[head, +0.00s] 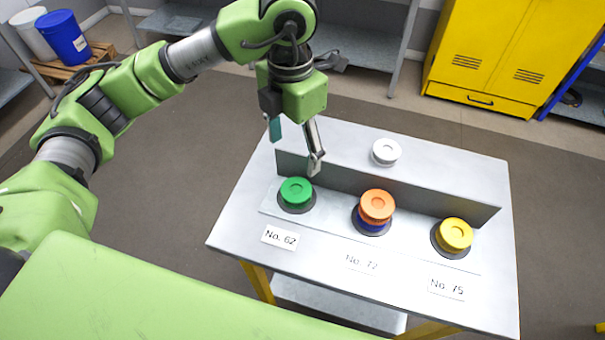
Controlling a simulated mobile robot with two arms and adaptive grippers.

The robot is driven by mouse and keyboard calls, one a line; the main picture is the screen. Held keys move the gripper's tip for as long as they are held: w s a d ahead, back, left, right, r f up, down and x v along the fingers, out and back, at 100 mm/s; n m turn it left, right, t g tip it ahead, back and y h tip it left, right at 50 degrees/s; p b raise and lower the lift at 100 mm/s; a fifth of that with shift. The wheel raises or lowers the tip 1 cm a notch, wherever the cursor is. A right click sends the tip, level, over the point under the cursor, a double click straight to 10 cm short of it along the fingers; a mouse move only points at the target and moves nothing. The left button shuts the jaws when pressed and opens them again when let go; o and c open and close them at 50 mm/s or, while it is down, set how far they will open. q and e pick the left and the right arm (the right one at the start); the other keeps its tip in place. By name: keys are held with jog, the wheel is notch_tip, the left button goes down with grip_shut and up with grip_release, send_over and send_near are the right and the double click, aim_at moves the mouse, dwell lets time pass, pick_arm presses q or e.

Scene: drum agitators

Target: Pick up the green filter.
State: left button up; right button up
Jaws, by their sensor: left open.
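The green filter (296,191) is a round green disc on a dark round base at the left of the table, behind the label "No. 62". My left gripper (294,152) is above and slightly behind the green filter, pointing down. Its fingers are apart and nothing is between them. It does not appear to touch the filter. My right gripper is not in view.
An orange filter (377,205) sits on a blue piece at "No. 72", and a yellow filter (455,234) sits at "No. 75". A white filter (386,151) lies behind the upright grey divider (420,190) on the table (225,235).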

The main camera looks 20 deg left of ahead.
pick_arm(q)
jog(key=p, duration=0.2)
send_over(295, 190)
notch_tip(295, 190, down, 8)
jog(key=shift+a+r, duration=0.1)
jog(key=shift+r, duration=0.05)
jog(key=shift+f, duration=0.25)
notch_tip(295, 190, down, 3)
jog(key=shift+s+r+p, duration=0.1)
jog(key=shift+r+p, duration=0.1)
jog(key=shift+p, duration=1)
notch_tip(295, 190, down, 2)
jog(key=shift+f, duration=0.3)
jog(key=c, duration=1)
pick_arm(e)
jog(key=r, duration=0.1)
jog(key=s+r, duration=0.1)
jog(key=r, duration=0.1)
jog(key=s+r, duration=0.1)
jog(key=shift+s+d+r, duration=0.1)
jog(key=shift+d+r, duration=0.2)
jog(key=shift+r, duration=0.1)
